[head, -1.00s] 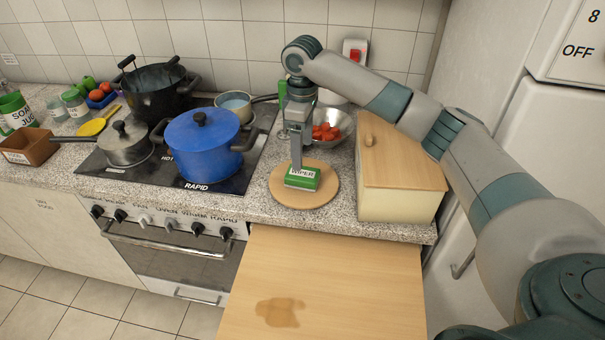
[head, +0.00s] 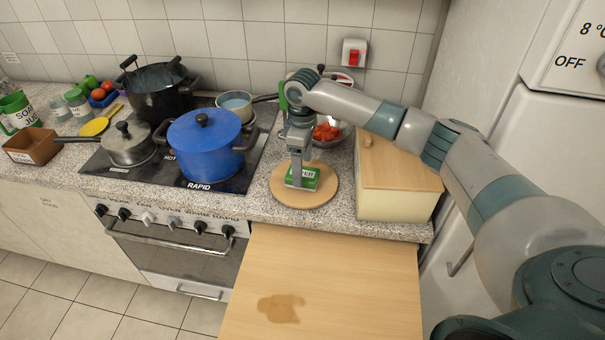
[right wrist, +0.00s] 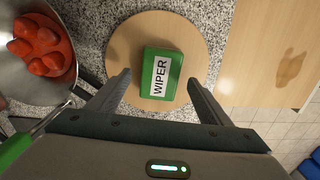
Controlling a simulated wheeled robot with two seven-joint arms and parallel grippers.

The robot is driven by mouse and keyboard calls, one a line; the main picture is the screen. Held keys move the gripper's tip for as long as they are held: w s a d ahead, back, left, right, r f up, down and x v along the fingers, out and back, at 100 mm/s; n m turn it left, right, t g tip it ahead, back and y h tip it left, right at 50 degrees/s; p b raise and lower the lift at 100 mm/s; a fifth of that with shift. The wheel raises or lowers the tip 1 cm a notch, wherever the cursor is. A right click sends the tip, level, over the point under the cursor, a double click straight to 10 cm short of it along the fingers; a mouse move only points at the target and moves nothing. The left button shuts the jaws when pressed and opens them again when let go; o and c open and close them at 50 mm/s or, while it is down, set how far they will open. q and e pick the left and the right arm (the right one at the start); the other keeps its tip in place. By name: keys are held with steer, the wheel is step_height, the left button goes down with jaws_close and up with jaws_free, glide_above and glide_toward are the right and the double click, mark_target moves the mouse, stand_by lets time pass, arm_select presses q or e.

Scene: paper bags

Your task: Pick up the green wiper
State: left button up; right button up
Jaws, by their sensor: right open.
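The green wiper (head: 304,178), a small block with a white "WIPER" label, lies on a round wooden board (head: 322,196) on the counter. In the right wrist view the wiper (right wrist: 174,66) lies on the board (right wrist: 142,31) just ahead of and between my open fingers. My right gripper (head: 297,178) is above the board with its fingers down at the wiper, hiding part of it. In the right wrist view the gripper (right wrist: 158,92) is open, with a finger on either side and nothing held. My left gripper is not in view.
A metal bowl of red pieces (head: 330,128) stands behind the board. A wooden-lidded box (head: 398,203) is close on the right, and a blue pot (head: 205,150) is on the stove to the left. A pulled-out wooden board (head: 350,290) with a brown stain is in front.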

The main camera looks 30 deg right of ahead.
steer(key=shift+f, duration=1.15)
steer(key=c, duration=1.1)
